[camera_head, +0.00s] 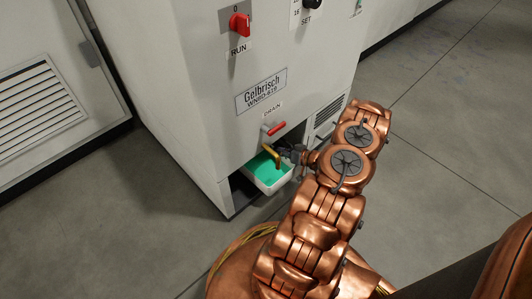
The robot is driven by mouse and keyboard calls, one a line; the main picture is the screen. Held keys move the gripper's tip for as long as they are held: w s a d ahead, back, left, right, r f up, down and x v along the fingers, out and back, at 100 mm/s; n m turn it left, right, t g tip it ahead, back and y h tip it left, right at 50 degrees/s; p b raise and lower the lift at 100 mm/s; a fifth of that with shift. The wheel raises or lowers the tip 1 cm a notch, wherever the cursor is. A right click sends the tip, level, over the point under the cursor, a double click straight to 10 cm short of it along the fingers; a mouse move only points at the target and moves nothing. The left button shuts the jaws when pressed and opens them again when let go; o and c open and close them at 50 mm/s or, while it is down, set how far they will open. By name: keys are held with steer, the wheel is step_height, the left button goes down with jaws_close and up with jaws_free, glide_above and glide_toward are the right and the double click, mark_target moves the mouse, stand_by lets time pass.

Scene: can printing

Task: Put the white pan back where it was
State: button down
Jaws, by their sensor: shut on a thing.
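The white pan (270,187) holds green liquid and sits low at the front opening of the grey machine, below the brass drain spout (271,154). It lies partly inside the dark recess and partly out in front of it. My gripper (291,153) is at the pan's right rear side, beside the spout, and is shut on the pan. The fingertips are small and partly hidden by my copper-coloured arm, so the exact grip is hard to see.
The machine (199,95) carries a red drain handle (275,128) just above the spout and a red RUN switch (240,24) higher up. A vent grille (329,114) is right of the recess. Grey tiled floor (120,215) is clear in front and at the right.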

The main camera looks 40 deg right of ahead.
steer(key=w+b, duration=0.2)
steer(key=w, duration=0.5)
steer(key=shift+w+f+b, duration=0.15)
steer(key=shift+f+b, duration=0.45)
steer(key=shift+f, duration=0.5)
steer(key=shift+w+f+b, duration=0.2)
steer(key=shift+f+b, duration=0.45)
steer(key=shift+f, duration=0.45)
steer(key=shift+w+f+b, duration=0.15)
steer(key=shift+f+b, duration=0.45)
steer(key=shift+f, duration=0.5)
steer(key=shift+w+f+b, duration=0.2)
steer(key=shift+f+b, duration=0.05)
steer(key=shift+b, duration=0.15)
steer(key=shift+r, duration=0.1)
steer(key=c, duration=1.2)
jaws_free()
